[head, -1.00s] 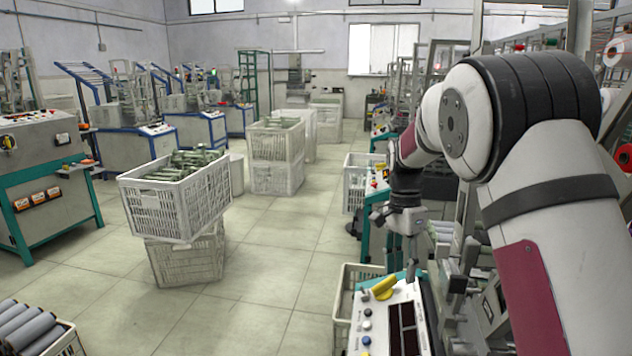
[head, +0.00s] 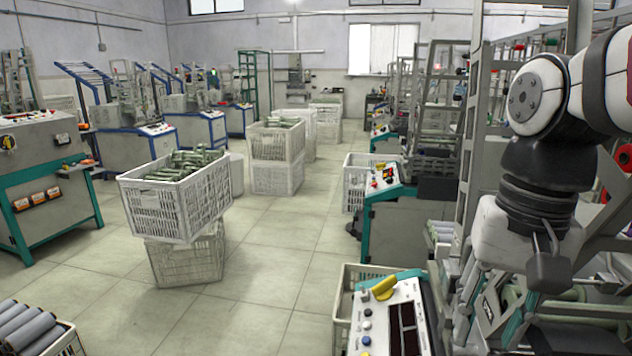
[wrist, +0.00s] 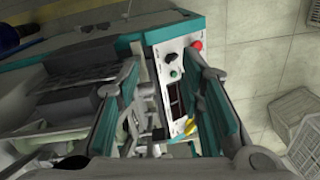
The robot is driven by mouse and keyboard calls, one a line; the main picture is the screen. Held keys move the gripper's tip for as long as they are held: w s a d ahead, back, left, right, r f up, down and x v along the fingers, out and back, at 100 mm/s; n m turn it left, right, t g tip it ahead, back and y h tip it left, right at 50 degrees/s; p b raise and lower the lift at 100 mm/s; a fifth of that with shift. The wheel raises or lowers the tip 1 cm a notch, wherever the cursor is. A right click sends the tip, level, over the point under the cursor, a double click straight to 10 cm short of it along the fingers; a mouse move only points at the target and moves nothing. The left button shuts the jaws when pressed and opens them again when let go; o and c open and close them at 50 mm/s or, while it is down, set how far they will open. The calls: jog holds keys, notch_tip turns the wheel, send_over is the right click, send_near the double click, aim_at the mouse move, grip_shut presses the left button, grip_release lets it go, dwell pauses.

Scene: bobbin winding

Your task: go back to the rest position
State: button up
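My gripper (wrist: 165,68) shows in the wrist view with its two fingers spread apart and nothing held between them. Beyond the fingers lies a machine control panel (wrist: 172,70) with knobs, a dark display and a red button (wrist: 197,44). In the head view my arm is folded at the right side, with its black and white wrist links pointing down in front of a machine frame. The fingers cannot be made out clearly in that view.
A control panel (head: 385,318) with a yellow lever (head: 383,288) stands below and left of my arm. Machine frames crowd the right side. A white crate of green bobbins (head: 160,205) stands on another crate (head: 185,262) at left. The floor aisle (head: 275,265) between is clear.

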jog(key=s+f+n+t, duration=0.1)
jog(key=s+f+n, duration=0.3)
jog(key=s, duration=0.9)
notch_tip(320, 180, up, 17)
jog(key=t+p, duration=0.3)
jog(key=p, duration=1.3)
jog(key=shift+r+h, duration=0.15)
jog(key=shift+h, duration=0.15)
jog(key=shift+w, duration=0.1)
